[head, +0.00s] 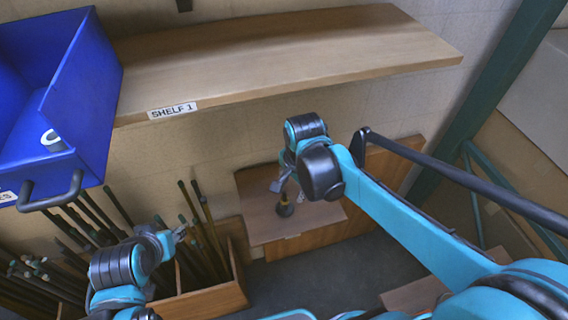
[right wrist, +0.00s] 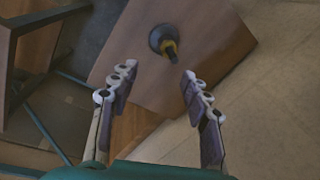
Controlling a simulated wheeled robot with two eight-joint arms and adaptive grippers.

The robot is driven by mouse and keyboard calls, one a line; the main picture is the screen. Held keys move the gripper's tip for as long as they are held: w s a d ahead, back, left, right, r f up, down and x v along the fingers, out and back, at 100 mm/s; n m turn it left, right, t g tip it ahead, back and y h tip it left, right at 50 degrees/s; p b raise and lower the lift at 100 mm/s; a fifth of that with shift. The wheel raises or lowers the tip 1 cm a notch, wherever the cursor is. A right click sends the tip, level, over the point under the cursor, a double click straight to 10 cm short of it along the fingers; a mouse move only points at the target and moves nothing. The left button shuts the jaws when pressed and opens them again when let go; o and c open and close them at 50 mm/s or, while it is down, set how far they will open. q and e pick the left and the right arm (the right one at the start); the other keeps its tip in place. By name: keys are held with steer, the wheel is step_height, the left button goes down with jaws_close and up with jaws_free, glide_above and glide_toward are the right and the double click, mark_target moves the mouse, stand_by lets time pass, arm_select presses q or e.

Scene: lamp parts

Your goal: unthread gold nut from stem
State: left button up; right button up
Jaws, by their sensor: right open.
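A dark stem with a round base (head: 284,209) stands on the low wooden table in the head view. In the right wrist view the stem's dark base (right wrist: 158,36) is near the top, with the gold nut (right wrist: 169,46) on the stem's upper part. My right gripper (head: 279,184) is above the stem in the head view; the wrist view shows its two fingers (right wrist: 157,72) spread apart and empty, with the stem ahead of them. My left gripper (head: 180,233) is low at the left, away from the stem; its fingers are too small to read.
The low table (head: 262,222) has bare top around the stem. A wooden shelf (head: 300,45) runs above, with a blue bin (head: 75,110) at its left. A wooden crate (head: 215,297) with several rods stands at lower left, near my left arm.

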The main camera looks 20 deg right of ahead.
mark_target(285, 196)
steer(key=w+a+m, duration=0.1)
steer(key=m+g+p, duration=0.1)
steer(key=m, duration=0.1)
steer(key=shift+w+a+r+p, duration=0.3)
steer(key=shift+w+a+r, duration=0.05)
steer(key=shift+r, duration=0.05)
steer(key=shift+w+a+f+m+g, duration=0.15)
steer(key=shift+m+g, duration=0.15)
steer(key=shift+m, duration=0.3)
steer(key=shift+w+f+m, duration=0.15)
steer(key=shift+f+m, duration=0.1)
steer(key=shift+m, duration=0.05)
arm_select(q)
steer(key=shift+s+a+r+b, duration=0.2)
steer(key=shift+s+r+b, duration=0.05)
steer(key=shift+r+b, duration=0.45)
arm_select(e)
step_height(285, 196, down, 8)
steer(key=shift+r, duration=0.2)
steer(key=shift+c, duration=0.3)
jaws_close()
steer(key=n, duration=0.4)
steer(key=shift+b, duration=0.3)
arm_select(q)
steer(key=shift+f, duration=0.35)
arm_select(e)
steer(key=n, duration=0.2)
steer(key=shift+n, duration=0.4)
